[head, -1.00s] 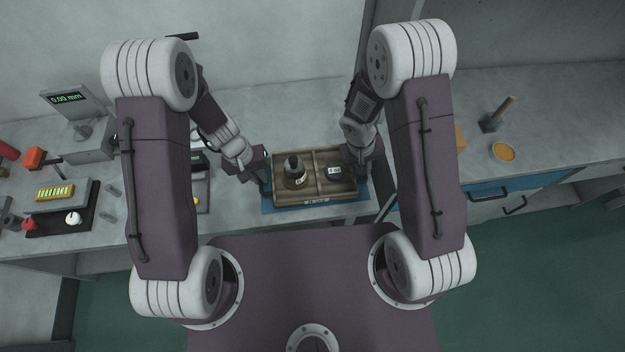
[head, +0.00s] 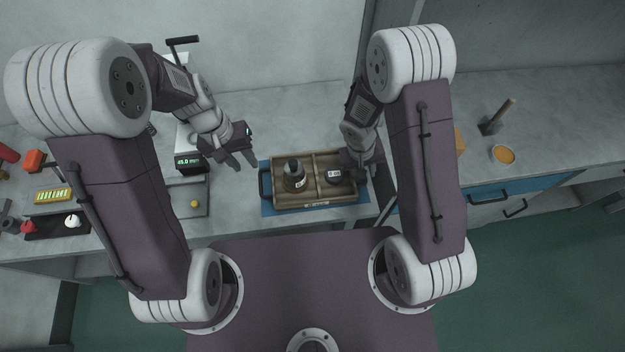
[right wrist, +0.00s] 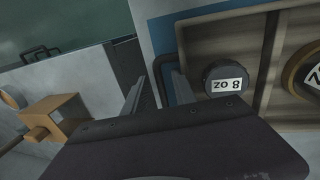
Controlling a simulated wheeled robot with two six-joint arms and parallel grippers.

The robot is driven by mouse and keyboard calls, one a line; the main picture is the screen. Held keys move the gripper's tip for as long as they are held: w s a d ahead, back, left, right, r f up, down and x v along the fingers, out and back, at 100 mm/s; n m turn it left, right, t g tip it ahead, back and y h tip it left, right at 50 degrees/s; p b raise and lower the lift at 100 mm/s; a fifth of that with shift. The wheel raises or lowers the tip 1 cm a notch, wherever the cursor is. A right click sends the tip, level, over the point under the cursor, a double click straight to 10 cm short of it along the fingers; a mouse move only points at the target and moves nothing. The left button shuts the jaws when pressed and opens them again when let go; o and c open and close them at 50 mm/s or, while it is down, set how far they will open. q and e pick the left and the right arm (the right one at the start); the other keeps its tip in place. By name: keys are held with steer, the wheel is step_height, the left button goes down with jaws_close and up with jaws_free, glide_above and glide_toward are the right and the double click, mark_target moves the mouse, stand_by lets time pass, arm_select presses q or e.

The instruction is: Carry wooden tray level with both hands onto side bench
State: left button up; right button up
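The wooden tray (head: 315,199) sits on a blue mat (head: 267,208) on the bench. It holds a dark-topped round piece (head: 294,182) in its left compartment and a dark round piece (head: 334,176), labelled "8 oz" in the right wrist view (right wrist: 223,72), in its right one. The tray's left dark handle (head: 265,185) is free. My left gripper (head: 243,164) is open and empty, up and left of that handle. My right gripper (head: 361,173) is at the tray's right end. In the right wrist view its fingers stand apart with the dark handle (right wrist: 158,88) between them.
The right bench (head: 575,110) carries an orange-filled round dish (head: 503,153), a dark block with a wooden handle (head: 490,124) and an orange block (head: 460,140). At left stand a scale with a green display (head: 189,162) and a yellow-slotted rack (head: 53,195).

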steer(key=shift+w+r, duration=0.1)
steer(key=shift+r, duration=0.25)
steer(key=v, duration=1.1)
steer(key=shift+a+r, duration=0.1)
